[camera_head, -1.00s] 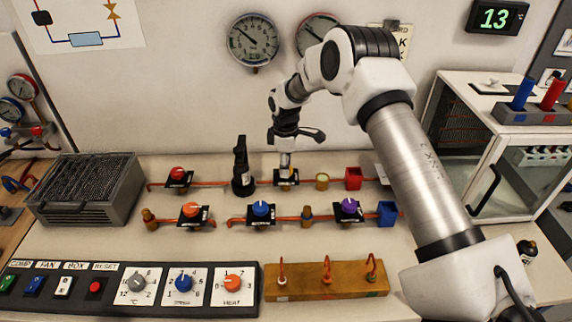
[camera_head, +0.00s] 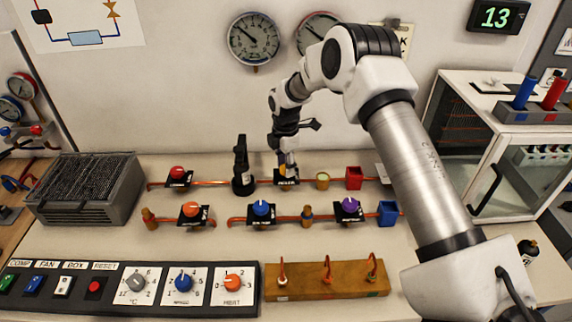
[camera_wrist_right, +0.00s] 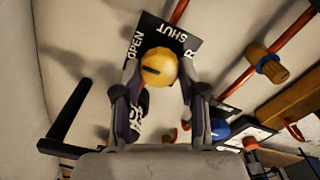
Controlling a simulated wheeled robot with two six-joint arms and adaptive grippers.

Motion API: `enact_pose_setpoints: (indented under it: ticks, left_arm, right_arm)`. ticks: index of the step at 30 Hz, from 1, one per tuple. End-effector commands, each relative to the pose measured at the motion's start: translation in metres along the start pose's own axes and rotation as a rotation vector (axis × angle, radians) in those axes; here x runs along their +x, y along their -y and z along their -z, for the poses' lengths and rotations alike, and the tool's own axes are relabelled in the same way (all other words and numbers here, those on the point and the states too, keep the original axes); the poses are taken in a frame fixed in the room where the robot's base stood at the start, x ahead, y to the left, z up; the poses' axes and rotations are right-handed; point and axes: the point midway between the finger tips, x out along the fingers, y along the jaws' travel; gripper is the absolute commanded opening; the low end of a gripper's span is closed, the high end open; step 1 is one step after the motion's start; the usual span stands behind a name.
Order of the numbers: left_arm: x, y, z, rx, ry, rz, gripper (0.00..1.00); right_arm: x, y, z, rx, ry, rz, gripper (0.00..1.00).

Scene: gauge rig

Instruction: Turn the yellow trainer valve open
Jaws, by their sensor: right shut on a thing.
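The yellow trainer valve is a round knob (camera_wrist_right: 157,62) on a black plate (camera_wrist_right: 178,34) lettered OPEN and SHUT in the right wrist view. A short dark mark on the knob lies toward its left side, on the side of the word OPEN. In the head view the valve's plate (camera_head: 289,182) sits on the back pipe row, the knob mostly hidden by my gripper. My right gripper (camera_head: 286,170) reaches down onto the knob. Its two fingers (camera_wrist_right: 158,76) are shut on either side of it. My left gripper is not in view.
A black upright fitting (camera_head: 242,170) stands close left of the valve. A red-knob valve (camera_head: 177,173), orange (camera_head: 191,209), blue (camera_head: 261,208) and purple (camera_head: 349,205) valves lie around. Gauges (camera_head: 253,40) hang behind. A control panel (camera_head: 130,290) is in front.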

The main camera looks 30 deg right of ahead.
Motion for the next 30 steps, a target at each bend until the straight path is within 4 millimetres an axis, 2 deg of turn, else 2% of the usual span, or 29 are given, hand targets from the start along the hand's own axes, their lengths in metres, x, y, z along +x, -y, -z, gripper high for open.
enact_pose_setpoints:
  ticks: [11, 12, 14, 24, 26, 30]
  left_arm:
    - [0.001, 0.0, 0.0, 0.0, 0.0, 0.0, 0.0]
    - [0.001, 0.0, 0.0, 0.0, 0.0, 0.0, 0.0]
    - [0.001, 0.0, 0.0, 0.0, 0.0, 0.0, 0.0]
    - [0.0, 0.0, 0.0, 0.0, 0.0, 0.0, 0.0]
    - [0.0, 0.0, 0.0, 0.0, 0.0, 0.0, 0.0]
    - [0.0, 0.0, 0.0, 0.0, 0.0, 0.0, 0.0]
  right_arm:
    - [0.003, 0.003, 0.001, -0.005, -0.002, 0.01, 0.06]
    - [0.003, 0.003, 0.001, -0.005, -0.002, 0.01, 0.48]
    - [0.003, 0.003, 0.001, -0.005, -0.001, 0.009, 0.66]
    - [-0.002, 0.001, 0.0, -0.004, -0.001, 0.003, 0.66]
    - [-0.007, 0.001, 0.0, -0.004, -0.001, 0.002, 0.66]
    - [-0.035, 0.0, 0.001, -0.005, -0.001, 0.0, 0.66]
